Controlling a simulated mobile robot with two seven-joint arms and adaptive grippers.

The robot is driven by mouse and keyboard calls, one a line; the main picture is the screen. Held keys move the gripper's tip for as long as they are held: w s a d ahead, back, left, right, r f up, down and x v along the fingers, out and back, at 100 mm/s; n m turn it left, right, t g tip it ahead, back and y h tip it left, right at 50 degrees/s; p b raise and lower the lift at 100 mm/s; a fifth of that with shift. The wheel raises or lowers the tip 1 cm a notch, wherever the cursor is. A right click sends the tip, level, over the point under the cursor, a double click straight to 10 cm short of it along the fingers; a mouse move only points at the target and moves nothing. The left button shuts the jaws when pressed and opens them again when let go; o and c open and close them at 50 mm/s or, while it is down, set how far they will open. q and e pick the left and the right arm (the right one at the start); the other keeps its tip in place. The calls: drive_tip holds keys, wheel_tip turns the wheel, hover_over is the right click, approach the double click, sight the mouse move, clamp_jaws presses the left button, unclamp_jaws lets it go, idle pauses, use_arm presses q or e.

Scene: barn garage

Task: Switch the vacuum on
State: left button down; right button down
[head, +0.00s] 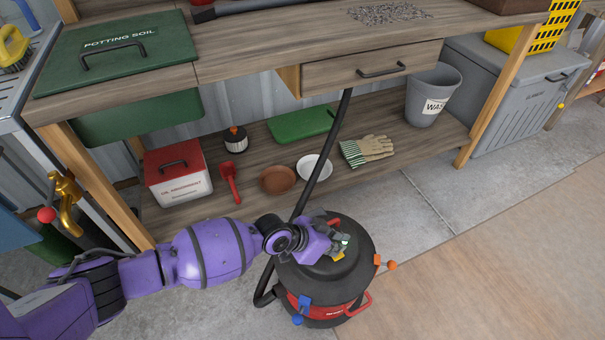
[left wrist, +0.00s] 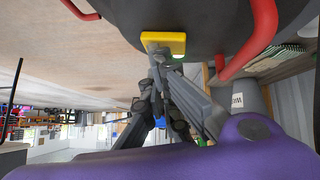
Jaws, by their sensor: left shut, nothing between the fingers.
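The vacuum (head: 345,282) is a black drum with a red band, standing on the floor in front of the workbench. Its dark lid (left wrist: 212,18) fills the top of the left wrist view. A yellow switch plate (left wrist: 176,38) sits on the lid, with a small green glow at its edge; it shows partly in the head view (head: 339,256). My left gripper (head: 341,246) is over the lid, shut and empty. In the left wrist view its fingertips (left wrist: 158,54) are at the yellow plate, seemingly touching it, and hide part of it. My right gripper is out of view.
The black hose (head: 324,150) rises from the vacuum to the workbench (head: 250,60). Free floor (head: 500,260) lies to the right.

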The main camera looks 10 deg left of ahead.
use_arm(q)
drive_tip(key=shift+w+d+r, duration=0.1)
drive_tip(key=shift+w+r, duration=0.25)
drive_tip(key=r+p, duration=0.5)
drive_tip(key=shift+s, duration=0.3)
drive_tip(key=s+a+r+p, duration=0.1)
drive_tip(key=s+a+r, duration=0.3)
drive_tip(key=s+r, duration=0.1)
drive_tip(key=shift+s+a+r+p, duration=0.25)
drive_tip(key=shift+s+p, duration=0.05)
drive_tip(key=shift+p, duration=0.1)
